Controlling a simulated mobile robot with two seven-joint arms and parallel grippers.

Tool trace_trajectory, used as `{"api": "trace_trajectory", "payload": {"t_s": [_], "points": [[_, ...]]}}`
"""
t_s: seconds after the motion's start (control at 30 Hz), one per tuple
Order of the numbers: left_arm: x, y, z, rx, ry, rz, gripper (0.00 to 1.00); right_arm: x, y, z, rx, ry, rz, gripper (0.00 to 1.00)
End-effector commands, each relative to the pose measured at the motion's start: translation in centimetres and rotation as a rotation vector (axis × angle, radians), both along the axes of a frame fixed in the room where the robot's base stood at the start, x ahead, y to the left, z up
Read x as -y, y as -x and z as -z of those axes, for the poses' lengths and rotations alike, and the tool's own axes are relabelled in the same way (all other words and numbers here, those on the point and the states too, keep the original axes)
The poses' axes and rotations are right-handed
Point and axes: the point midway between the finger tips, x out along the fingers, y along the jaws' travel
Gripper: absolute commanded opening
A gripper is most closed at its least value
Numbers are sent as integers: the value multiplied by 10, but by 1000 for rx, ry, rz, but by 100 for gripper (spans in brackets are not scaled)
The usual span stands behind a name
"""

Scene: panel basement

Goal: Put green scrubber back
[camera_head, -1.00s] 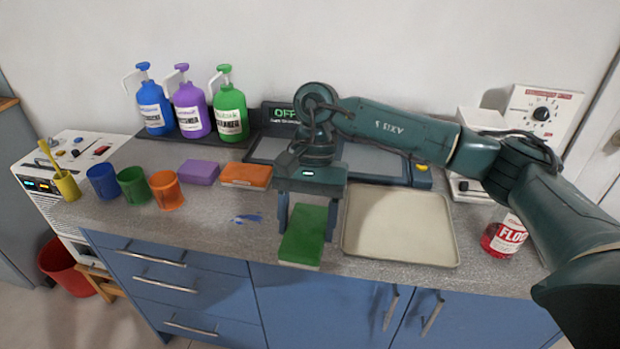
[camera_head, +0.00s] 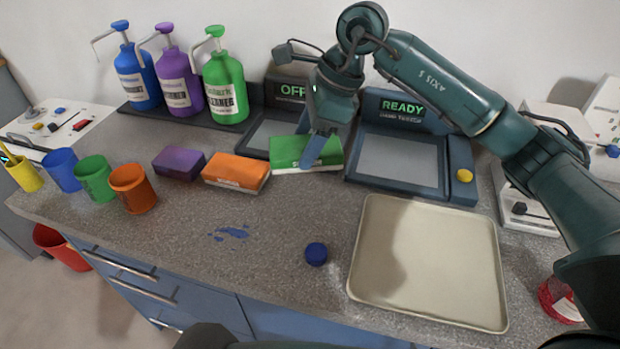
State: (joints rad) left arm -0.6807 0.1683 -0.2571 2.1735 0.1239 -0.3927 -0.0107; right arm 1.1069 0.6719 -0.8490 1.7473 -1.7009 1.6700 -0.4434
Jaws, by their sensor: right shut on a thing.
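The green scrubber (camera_head: 290,152) lies in line with the orange scrubber (camera_head: 236,171) and the purple scrubber (camera_head: 178,163), at the right end of the row. It appears to rest on the counter in front of the left scale. My right gripper (camera_head: 318,150) points down and is shut on the green scrubber near its right part. A finger covers some of the scrubber's front. My left gripper is out of view.
A beige tray (camera_head: 428,262) lies at the front right. A blue cap (camera_head: 316,254) and a blue spill (camera_head: 230,232) are on the counter. Pump bottles (camera_head: 223,88) stand behind, cups (camera_head: 94,179) at left. The scale reading READY (camera_head: 402,160) stands right of the gripper.

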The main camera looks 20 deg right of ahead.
Motion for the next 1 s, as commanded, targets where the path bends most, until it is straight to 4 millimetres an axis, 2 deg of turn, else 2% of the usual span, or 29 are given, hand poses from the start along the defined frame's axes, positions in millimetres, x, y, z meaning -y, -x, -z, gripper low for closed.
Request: {"api": "trace_trajectory", "payload": {"t_s": [0.1,0.2,0.37,0.6,0.97,1.0], "points": [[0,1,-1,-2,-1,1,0,0,1,25,-6,1,0,40],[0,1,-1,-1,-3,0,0,0,1,39,-4,1,-2,40],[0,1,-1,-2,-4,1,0,0,1,50,-3,0,-1,40],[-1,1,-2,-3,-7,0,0,0,1,81,-3,0,0,40],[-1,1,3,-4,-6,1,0,0,0,87,0,0,-2,40],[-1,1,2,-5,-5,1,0,0,0,86,0,1,-2,64]]}}
